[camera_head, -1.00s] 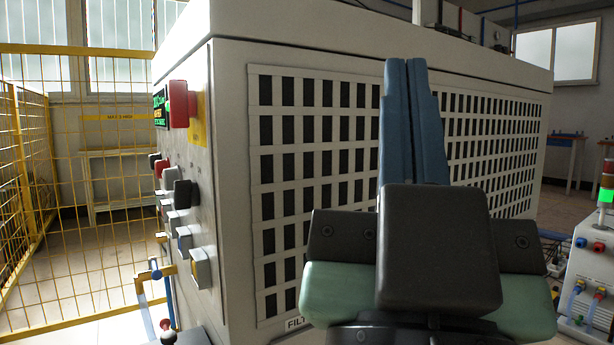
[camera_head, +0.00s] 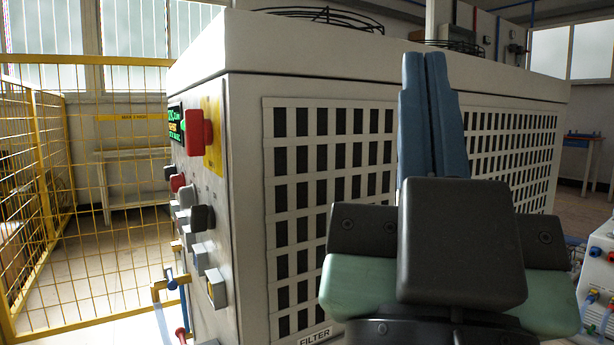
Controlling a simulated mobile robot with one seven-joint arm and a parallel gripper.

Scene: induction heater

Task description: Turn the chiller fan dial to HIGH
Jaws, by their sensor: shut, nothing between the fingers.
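A pale cabinet (camera_head: 246,130) with a slatted filter grille fills the middle, and the chiller fan dial is not clearly identifiable on it. Its left face is a control panel seen at a steep angle. The panel carries a dark knob (camera_head: 202,218), a small red knob (camera_head: 178,182) and several grey knobs or covers, one of them low down (camera_head: 217,288). Their labels and pointer positions are not readable. My gripper (camera_head: 424,56) has its blue fingers together and empty, pointing up in front of the grille. It is right of the panel and apart from the knobs.
A red switch (camera_head: 198,132) sticks out beside the lit display (camera_head: 176,124). Pipework with a blue fitting (camera_head: 172,284) stands by the panel's foot. A yellow mesh fence (camera_head: 90,215) is at left, with open floor between. A small unit (camera_head: 602,265) stands at right.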

